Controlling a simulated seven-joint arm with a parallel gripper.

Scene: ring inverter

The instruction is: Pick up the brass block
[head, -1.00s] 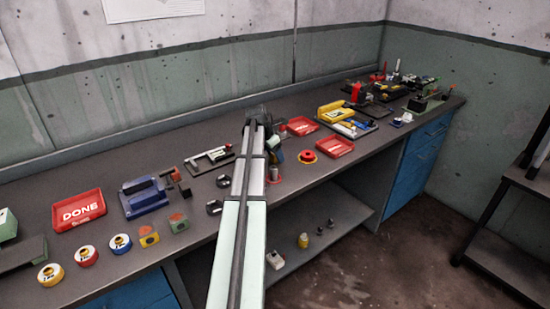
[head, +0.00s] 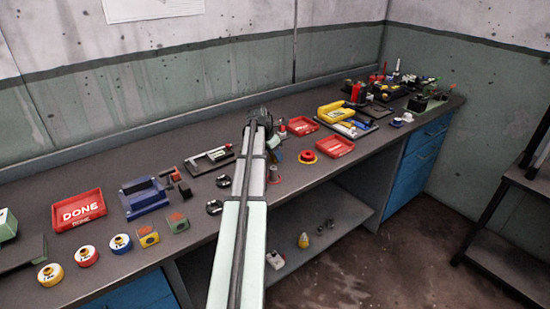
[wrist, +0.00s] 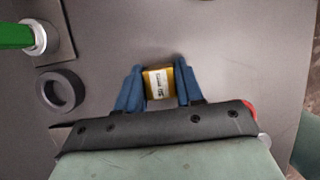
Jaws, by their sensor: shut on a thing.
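The brass block (wrist: 158,84) is a small yellow block with a white, dark-lettered label, seen in the wrist view. My gripper (wrist: 159,79) is shut on it, with a blue finger against its left and right sides. Whether the block touches the bench I cannot tell.
A dark ring (wrist: 60,91) and a green cylinder with a white end (wrist: 30,36) lie left of my gripper. On the bench (head: 120,265) stand a red DONE tray (head: 79,210), a blue fixture (head: 145,198), and red trays (head: 335,147) to the right.

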